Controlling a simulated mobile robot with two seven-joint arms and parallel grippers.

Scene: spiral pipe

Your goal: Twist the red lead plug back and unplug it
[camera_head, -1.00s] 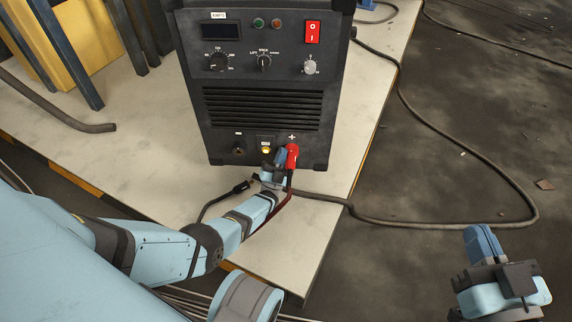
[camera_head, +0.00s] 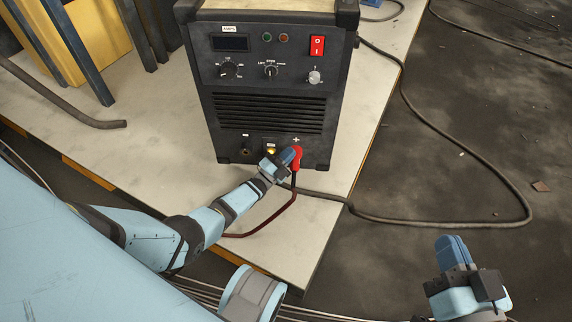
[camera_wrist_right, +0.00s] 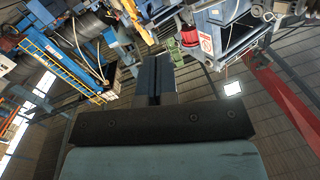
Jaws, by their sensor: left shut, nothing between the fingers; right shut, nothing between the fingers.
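The red lead plug (camera_head: 298,153) sits at the plus socket on the lower right front of the black welding machine (camera_head: 270,180). Its dark red lead (camera_head: 291,203) hangs down and curves left across the table. My left gripper (camera_head: 289,156) is shut at the plug's left side, with its fingertips against or just in front of it; I cannot tell if they touch. The fingers hold nothing. My right gripper (camera_head: 451,251) is shut and empty, off to the lower right over the floor, far from the plug. Its shut fingers also show in the right wrist view (camera_wrist_right: 152,80).
The pale table (camera_head: 120,165) carries the machine, and its right edge runs close by. A brass-coloured socket (camera_head: 271,151) and a dark one (camera_head: 246,152) lie left of the plug. A grey cable (camera_head: 430,222) loops over the floor. A bent hose (camera_head: 75,115) lies at left.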

